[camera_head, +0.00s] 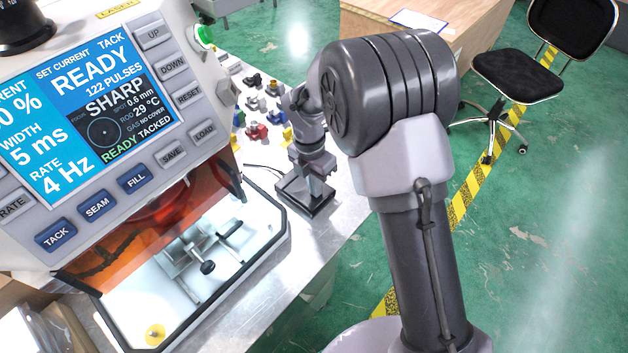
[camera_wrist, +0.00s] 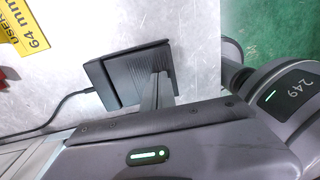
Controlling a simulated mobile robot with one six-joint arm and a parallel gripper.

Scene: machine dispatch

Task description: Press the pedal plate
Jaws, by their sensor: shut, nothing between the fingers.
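The pedal is a black, ribbed plate (camera_head: 292,193) in a low dark frame, lying on the metal bench top. It also shows in the wrist view (camera_wrist: 122,72), with a black cable leaving its left side. My gripper (camera_head: 317,192) points down over the pedal's right part, its fingers together and empty. In the wrist view the closed fingertips (camera_wrist: 160,77) overlap the ribbed plate near its right edge. I cannot tell whether they touch it. The fingers hide a small part of the plate.
The laser welder (camera_head: 120,110) stands left of the pedal, its screen reading READY and its lit chamber (camera_head: 180,290) below an orange shield. Several small coloured parts (camera_head: 257,131) lie behind the pedal. A yellow label (camera_wrist: 25,25) lies at the wrist view's upper left.

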